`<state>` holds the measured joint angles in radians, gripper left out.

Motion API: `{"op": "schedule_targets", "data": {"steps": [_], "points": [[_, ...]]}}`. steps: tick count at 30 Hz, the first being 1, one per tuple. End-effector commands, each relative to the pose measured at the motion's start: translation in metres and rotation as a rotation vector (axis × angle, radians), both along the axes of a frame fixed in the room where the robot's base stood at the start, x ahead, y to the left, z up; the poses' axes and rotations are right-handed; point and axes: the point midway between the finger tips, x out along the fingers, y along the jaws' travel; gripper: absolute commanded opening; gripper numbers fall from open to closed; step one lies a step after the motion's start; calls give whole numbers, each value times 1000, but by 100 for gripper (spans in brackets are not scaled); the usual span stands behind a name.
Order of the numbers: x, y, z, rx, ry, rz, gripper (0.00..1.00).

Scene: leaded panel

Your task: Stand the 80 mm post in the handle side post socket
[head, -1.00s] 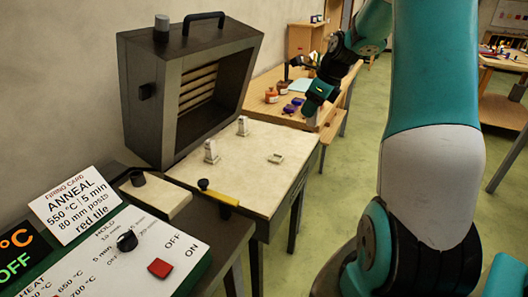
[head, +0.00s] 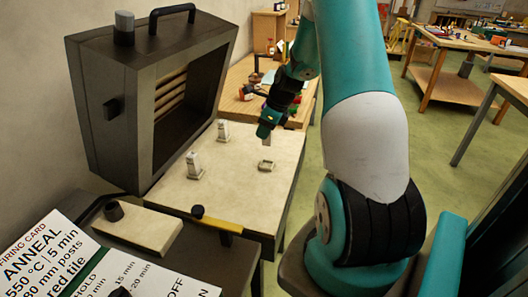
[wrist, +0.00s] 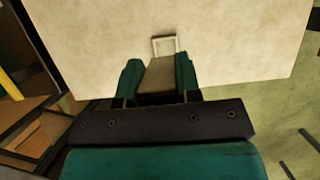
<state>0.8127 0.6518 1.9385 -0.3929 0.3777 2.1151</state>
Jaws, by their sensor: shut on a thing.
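My gripper (head: 266,132) is shut on a pale beige post (head: 267,141), which hangs below the fingers above the cream kiln shelf. In the wrist view the post (wrist: 158,76) sits between the two teal fingers of my gripper (wrist: 158,70). A small pale rectangular post socket (head: 266,166) lies on the shelf's right part, with nothing standing in it. It also shows in the wrist view (wrist: 165,42), just beyond the post and partly hidden by it. The post looks apart from the socket. Two other pale posts (head: 194,166) (head: 223,131) stand upright on the shelf's left part.
The dark kiln hood (head: 150,90) stands tilted open left of the shelf (head: 235,190). A yellow handle bar (head: 222,221) runs along the shelf's near edge. A wooden bench (head: 240,80) with small items is behind. The shelf around the empty socket is clear.

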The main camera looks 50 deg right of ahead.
Motion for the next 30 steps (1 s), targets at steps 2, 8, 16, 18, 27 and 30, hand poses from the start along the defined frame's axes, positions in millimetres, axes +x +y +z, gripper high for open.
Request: {"op": "schedule_targets", "data": {"steps": [2,8,16,18,27,30], "points": [[0,1,-20,5,3,0,5],[0,0,-47,1,-1,1,5],[0,0,-81,2,1,1,5],[0,0,-87,0,-1,1,5],[0,0,-90,-1,-1,1,5],[0,0,-92,-1,-1,1,36]]}}
